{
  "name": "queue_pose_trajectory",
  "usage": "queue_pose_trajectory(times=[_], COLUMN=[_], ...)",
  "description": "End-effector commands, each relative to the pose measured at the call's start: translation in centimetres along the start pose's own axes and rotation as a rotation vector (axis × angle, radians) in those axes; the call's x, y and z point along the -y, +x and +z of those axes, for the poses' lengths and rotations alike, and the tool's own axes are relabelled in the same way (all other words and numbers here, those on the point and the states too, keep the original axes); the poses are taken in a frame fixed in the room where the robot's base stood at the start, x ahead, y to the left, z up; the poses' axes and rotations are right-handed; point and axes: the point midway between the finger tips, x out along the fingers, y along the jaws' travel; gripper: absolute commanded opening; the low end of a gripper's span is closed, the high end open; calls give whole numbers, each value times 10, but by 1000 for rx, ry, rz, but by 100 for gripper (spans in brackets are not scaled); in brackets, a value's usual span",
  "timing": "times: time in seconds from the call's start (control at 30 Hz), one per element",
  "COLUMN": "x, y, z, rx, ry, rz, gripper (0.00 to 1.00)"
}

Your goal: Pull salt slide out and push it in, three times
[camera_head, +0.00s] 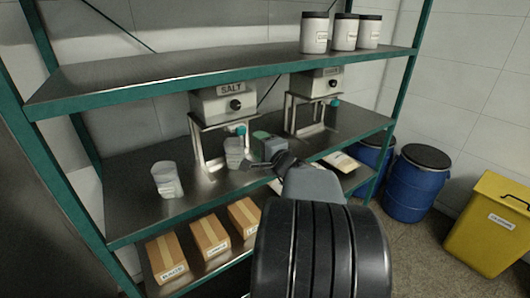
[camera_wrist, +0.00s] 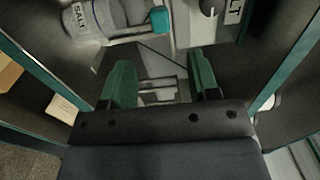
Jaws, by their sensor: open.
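The salt dispenser (camera_head: 222,104) is a pale box marked SALT with a black knob, on a metal stand on the middle shelf. Its slide has a teal handle (camera_head: 240,130) low on the front; the handle also shows in the wrist view (camera_wrist: 160,19). How far the slide is out I cannot tell. A clear cup (camera_head: 235,153) stands under it; in the wrist view the cup (camera_wrist: 82,20) reads SALT. My gripper (camera_head: 262,148) is open and empty, in front of the dispenser and to the right of the cup. Its green fingers (camera_wrist: 162,80) are apart from the handle.
A second dispenser (camera_head: 316,83) with a teal knob stands to the right. Another labelled cup (camera_head: 167,180) is at the left on the steel shelf (camera_head: 130,212). White jars (camera_head: 344,32) stand above, cardboard boxes (camera_head: 209,237) below. Blue drums (camera_head: 413,185) and a yellow bin (camera_head: 490,225) are at the right.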

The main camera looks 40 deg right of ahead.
Motion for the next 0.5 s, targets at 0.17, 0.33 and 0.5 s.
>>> queue_pose_trajectory(times=[0.17, 0.33, 0.5], x=[0, 0, 0], y=[-18, -23, -24], z=[-1, 0, 0], rx=[-2, 0, 1], ry=[-1, 0, 1], rz=[-1, 0, 0], gripper=[55, 55, 55])
